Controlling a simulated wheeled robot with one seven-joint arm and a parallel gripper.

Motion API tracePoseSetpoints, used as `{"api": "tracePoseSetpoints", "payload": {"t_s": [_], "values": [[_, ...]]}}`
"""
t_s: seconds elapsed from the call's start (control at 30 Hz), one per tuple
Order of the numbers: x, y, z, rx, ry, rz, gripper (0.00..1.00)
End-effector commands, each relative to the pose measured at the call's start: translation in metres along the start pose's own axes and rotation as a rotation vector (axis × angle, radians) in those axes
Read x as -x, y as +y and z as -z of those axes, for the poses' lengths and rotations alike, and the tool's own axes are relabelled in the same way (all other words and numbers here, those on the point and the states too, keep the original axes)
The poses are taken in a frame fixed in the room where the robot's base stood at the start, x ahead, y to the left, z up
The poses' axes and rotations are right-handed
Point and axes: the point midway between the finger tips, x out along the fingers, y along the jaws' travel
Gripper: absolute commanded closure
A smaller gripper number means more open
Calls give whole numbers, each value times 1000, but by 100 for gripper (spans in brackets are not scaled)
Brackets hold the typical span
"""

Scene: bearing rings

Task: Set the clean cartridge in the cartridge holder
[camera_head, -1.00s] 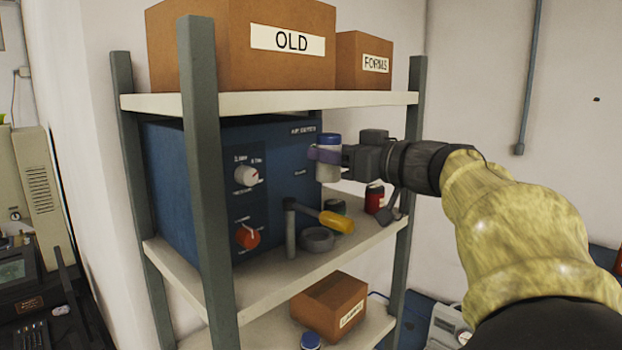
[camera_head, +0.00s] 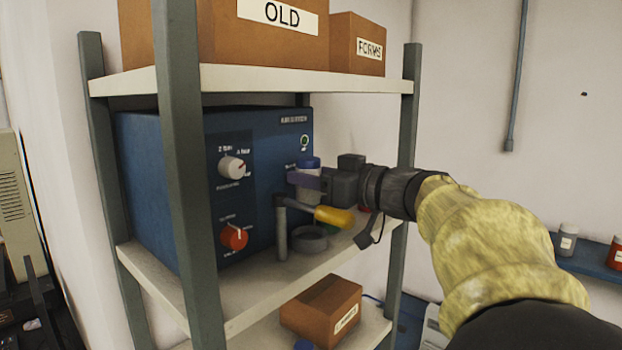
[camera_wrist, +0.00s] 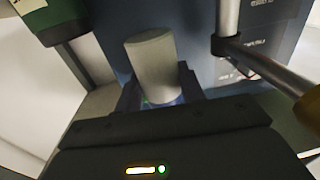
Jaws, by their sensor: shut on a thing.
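The cartridge (camera_head: 307,174) has a pale body and a blue cap. My gripper (camera_head: 308,181) is shut around it and holds it upright, in front of the blue machine's right part. In the wrist view the cartridge's pale end (camera_wrist: 152,62) sticks out between the gripper's fingers (camera_wrist: 158,95). A low grey round cup (camera_head: 310,238), which looks like the cartridge holder, stands on the middle shelf below the cartridge, with a clear gap between them. The cup is not clearly visible in the wrist view.
A grey post (camera_head: 282,228) with a yellow-handled lever (camera_head: 333,215) stands beside the cup, close to my gripper. The blue machine (camera_head: 165,190) fills the shelf behind. Rack uprights (camera_head: 180,180) and the upper shelf (camera_head: 250,78) bound the space. A small box (camera_head: 322,305) sits below.

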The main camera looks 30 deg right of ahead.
Motion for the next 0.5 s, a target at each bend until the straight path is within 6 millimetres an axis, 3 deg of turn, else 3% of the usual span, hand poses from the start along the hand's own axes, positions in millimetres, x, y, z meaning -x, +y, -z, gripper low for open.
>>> {"api": "tracePoseSetpoints", "payload": {"t_s": [0.27,0.5], "values": [[0,0,-3,0,1,0,86],[0,0,-21,0,1,0,86]]}}
